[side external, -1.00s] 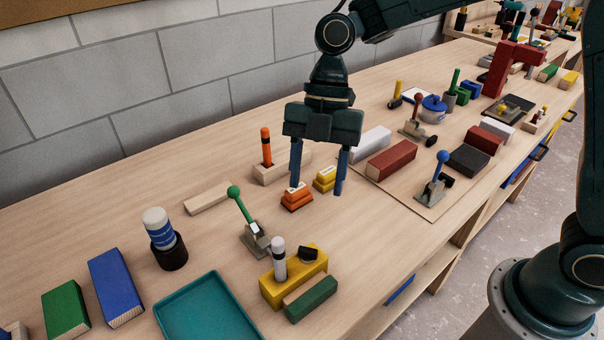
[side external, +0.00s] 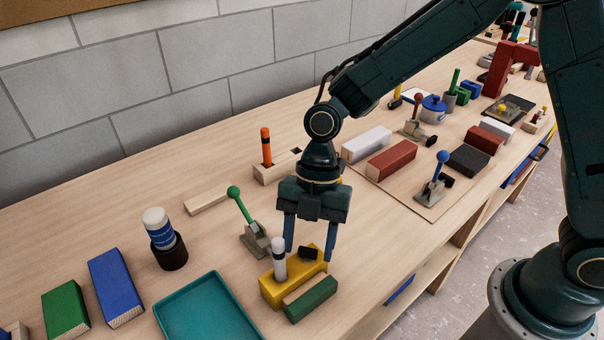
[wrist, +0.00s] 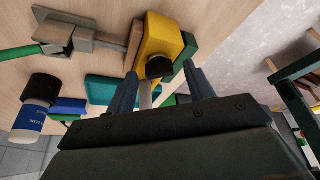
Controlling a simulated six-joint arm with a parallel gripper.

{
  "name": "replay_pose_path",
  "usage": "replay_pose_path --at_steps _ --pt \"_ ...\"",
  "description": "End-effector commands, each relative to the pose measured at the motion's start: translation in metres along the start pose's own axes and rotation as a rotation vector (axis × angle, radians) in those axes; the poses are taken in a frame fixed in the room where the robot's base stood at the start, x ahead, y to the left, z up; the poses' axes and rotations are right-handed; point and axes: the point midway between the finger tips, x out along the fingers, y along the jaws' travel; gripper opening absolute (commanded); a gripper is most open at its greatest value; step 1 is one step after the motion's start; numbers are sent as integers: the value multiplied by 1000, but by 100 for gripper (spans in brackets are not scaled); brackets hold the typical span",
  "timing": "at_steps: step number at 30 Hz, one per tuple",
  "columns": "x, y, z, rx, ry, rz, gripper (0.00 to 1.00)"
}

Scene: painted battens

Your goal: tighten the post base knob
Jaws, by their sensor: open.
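The yellow post base (side external: 271,291) sits near the front of the bench. My gripper (side external: 310,254) points down with open jaws above the base. In the side view its fingers straddle the knob in the picture. I cannot tell whether either finger touches the knob.
A green-handled toggle clamp (side external: 248,221) stands close left of the base. A green batten (side external: 311,299) lies against its front. A teal tray (side external: 207,310) and a glue bottle in a black holder (side external: 164,238) are further left. A blue-handled clamp (side external: 437,178) stands to the right.

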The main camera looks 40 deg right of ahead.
Motion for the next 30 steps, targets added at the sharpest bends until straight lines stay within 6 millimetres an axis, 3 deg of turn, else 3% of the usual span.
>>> replay_pose_path --at_steps 8,15,16,23,30 --pt "1 0 0 0 0 0 53" --pt "1 0 0 0 0 0 10" --pt "1 0 0 0 0 0 8" --pt "1 0 0 41 -1 18 8" --pt "1 -2 0 192 0 80 8"
